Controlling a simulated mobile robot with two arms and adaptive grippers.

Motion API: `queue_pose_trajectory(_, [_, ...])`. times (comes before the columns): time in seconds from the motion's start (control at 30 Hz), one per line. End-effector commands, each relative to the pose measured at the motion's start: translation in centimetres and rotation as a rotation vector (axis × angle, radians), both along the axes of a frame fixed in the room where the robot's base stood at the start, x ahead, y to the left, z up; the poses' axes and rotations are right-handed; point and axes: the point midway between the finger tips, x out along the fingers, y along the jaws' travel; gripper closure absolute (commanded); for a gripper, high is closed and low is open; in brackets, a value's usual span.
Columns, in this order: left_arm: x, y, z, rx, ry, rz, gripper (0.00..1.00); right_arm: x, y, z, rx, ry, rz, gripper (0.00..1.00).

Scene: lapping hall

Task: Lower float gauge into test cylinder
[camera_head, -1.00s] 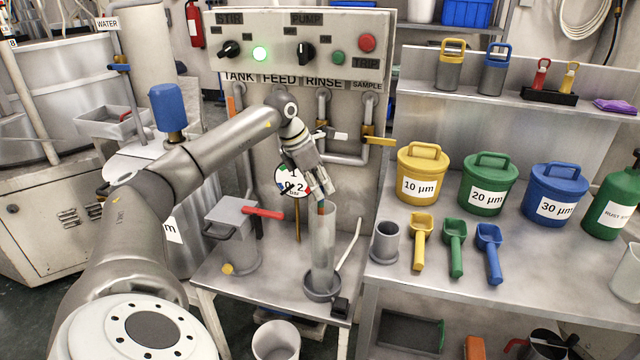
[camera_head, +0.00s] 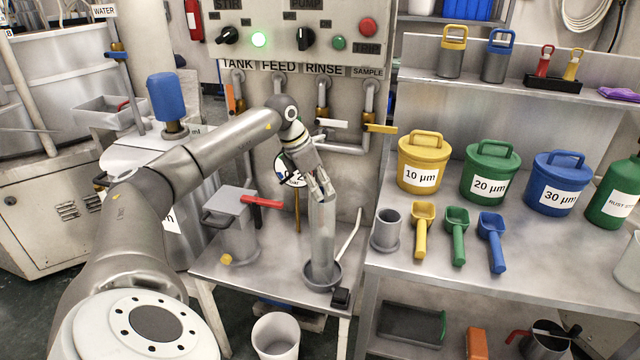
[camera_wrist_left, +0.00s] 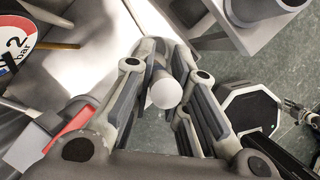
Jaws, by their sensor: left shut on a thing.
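The test cylinder (camera_head: 322,243) stands upright in a dark round base (camera_head: 335,281) on the small bench. My left gripper (camera_head: 321,190) is right at the cylinder's top, pointing down. In the left wrist view its fingers (camera_wrist_left: 166,75) are shut on the float gauge (camera_wrist_left: 166,94), whose pale round end shows between them. The rest of the gauge is hidden by the fingers and cylinder, so how deep it sits I cannot tell. A small dark pronged shape (camera_wrist_left: 298,108) at the right edge of the wrist view may be my right gripper; its state is unclear.
A lidded grey pot with a red handle (camera_head: 262,202) stands left of the cylinder.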

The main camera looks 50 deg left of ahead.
Motion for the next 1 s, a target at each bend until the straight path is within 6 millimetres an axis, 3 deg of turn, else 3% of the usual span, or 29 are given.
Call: queue_pose_trajectory(1.0, [0.04,0.01,-0.65,0.000,-0.002,0.000,1.00,-0.05,0.28,-0.41,0.003,0.001,-0.001,0.60])
